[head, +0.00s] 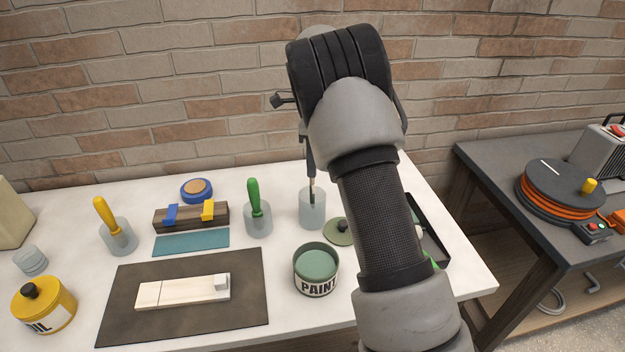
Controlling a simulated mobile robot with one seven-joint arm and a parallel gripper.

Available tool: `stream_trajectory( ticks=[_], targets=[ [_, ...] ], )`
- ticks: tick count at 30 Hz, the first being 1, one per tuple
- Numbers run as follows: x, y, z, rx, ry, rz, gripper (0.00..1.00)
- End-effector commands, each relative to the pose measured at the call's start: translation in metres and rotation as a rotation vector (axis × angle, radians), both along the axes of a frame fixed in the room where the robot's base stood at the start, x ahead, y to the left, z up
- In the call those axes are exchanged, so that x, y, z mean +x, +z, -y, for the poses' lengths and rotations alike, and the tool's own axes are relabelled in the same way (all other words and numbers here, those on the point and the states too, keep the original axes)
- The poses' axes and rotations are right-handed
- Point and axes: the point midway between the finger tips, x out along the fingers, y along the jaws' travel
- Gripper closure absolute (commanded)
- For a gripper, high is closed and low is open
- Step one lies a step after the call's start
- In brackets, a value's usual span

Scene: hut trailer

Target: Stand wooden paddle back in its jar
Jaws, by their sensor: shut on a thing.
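My gripper (311,168) points down over the back right of the white table, partly hidden by my own arm. It is shut on the wooden paddle (312,195), a thin brown stick whose lower part stands inside a clear jar (313,214). The jar is upright on the table. I cannot tell whether the paddle touches the jar's bottom. Two similar jars stand to the left, one with a green-handled tool (255,198) and one with a yellow-handled tool (106,216).
An open paint can (316,274) stands in front of the jar, with a green lid (339,233) to its right. A wooden block with clips (191,217), a dark mat (200,328) and a yellow oil can (43,305) lie left. A brick wall rises behind.

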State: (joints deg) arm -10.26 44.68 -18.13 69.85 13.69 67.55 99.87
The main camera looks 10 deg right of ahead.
Motion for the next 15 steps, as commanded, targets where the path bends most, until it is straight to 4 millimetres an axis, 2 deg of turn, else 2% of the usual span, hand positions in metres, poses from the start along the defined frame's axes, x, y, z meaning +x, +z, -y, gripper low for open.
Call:
stream_trajectory(
  ticks=[7,12,15],
  targets=[
    [0.000,-0.019,0.000,-0.001,0.000,-0.001,1.00],
    [0.000,-0.045,0.000,0.000,0.000,-0.002,1.00],
    [0.000,-0.054,0.000,-0.001,0.001,0.000,1.00]
  ],
)
